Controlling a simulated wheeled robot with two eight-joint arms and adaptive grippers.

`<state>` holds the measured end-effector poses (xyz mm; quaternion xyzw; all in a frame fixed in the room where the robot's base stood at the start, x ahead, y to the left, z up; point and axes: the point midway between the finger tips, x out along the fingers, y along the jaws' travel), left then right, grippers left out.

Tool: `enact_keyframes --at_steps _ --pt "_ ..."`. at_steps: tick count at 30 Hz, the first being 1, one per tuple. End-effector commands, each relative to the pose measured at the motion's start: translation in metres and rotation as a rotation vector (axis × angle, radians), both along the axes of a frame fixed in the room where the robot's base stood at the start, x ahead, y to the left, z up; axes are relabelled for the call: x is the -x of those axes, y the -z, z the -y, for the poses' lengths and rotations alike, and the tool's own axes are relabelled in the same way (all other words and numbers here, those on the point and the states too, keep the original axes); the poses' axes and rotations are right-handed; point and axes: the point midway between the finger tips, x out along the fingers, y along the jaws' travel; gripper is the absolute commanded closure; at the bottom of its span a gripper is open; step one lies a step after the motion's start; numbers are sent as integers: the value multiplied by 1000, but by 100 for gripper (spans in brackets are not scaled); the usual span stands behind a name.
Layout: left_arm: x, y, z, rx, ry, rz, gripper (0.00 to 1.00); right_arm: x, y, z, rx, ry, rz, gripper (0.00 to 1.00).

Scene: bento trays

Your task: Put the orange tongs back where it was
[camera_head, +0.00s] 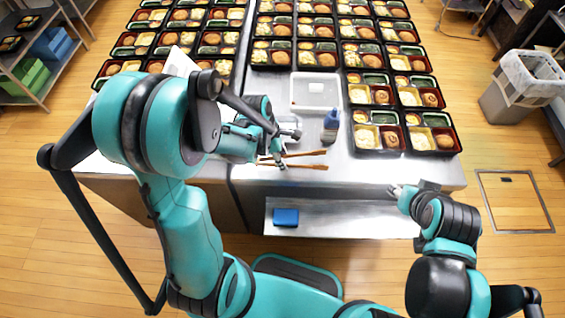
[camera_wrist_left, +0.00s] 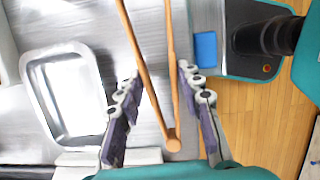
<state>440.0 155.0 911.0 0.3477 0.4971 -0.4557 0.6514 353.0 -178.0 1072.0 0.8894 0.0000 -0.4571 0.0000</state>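The orange tongs (camera_head: 308,166) lie on the steel table near its front edge. Their two long arms spread toward the right. In the left wrist view the tongs (camera_wrist_left: 156,85) run between my left gripper's fingers, and their joined end is close to the gripper. My left gripper (camera_head: 282,163) is low over the tongs; in the wrist view the gripper (camera_wrist_left: 160,72) is open, with one finger on each side and small gaps visible. I cannot tell its exact height above them. My right gripper (camera_head: 396,190) is away at the table's front right; its fingers are too small to read.
A pale shallow tray (camera_head: 315,107) and a blue bottle (camera_head: 331,121) stand behind the tongs. Rows of filled bento trays (camera_head: 377,131) cover the table's back and sides. A blue block (camera_head: 286,217) lies on the lower front shelf (camera_head: 340,220). A grey bin (camera_head: 517,95) stands right.

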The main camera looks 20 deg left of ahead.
Motion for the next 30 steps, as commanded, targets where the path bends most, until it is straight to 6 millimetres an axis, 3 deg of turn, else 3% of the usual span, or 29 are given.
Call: enact_keyframes --at_steps 4,16,18,19,30 --pt "0 26 0 0 0 0 68 0 13 0 0 0 0 60" --pt "0 30 0 0 0 0 68 0 16 0 0 0 0 60" --pt "0 29 1 0 0 0 48 0 15 0 0 0 0 60" --pt "0 29 0 0 0 0 43 0 15 0 0 0 0 60" --pt "0 24 0 0 0 0 43 0 9 0 0 0 0 60"
